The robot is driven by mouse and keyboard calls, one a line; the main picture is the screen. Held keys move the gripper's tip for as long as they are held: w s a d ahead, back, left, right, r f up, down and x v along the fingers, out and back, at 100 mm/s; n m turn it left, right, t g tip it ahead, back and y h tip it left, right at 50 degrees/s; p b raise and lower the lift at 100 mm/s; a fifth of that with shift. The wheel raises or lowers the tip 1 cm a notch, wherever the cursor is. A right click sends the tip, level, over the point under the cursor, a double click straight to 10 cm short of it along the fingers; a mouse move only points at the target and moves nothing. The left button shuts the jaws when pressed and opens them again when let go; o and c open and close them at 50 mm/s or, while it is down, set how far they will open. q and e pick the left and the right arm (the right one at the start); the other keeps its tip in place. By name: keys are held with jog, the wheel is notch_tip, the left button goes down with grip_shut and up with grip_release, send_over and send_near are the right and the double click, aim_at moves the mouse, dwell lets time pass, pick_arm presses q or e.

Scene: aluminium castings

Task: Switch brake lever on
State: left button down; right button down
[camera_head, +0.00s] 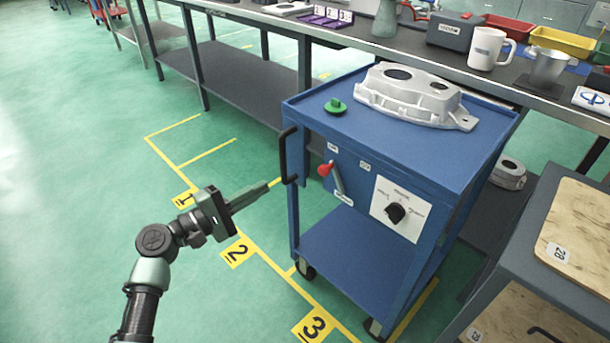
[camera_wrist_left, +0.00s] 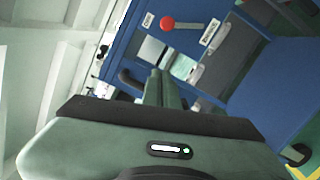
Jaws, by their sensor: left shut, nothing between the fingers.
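The brake lever (camera_head: 338,180) is on the front panel of the blue cart (camera_head: 305,190). It is a grey arm with a red knob, tilted with the knob at the upper left. In the left wrist view the red knob (camera_wrist_left: 167,23) shows above the fingertips. Small white labels lie around the lever, too small to read. My left gripper (camera_head: 268,184) is shut and empty, left of the cart and its handle, pointing toward the panel. It is apart from the lever. Its fingers (camera_wrist_left: 158,80) show close together in the left wrist view. My right gripper is not in view.
A black handle (camera_head: 284,155) sticks out at the cart's left edge, near my fingertips. A black rotary knob (camera_head: 395,212) on a white plate is right of the lever. A casting (camera_head: 410,95) and a green knob (camera_head: 335,106) lie on top. The floor at left is clear.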

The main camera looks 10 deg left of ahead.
pick_arm(q)
jog(key=w+d+r, duration=0.1)
jog(key=w+d, duration=0.4)
jog(key=d, duration=0.5)
jog(key=shift+w+d+r, duration=0.15)
jog(key=shift+r, duration=0.1)
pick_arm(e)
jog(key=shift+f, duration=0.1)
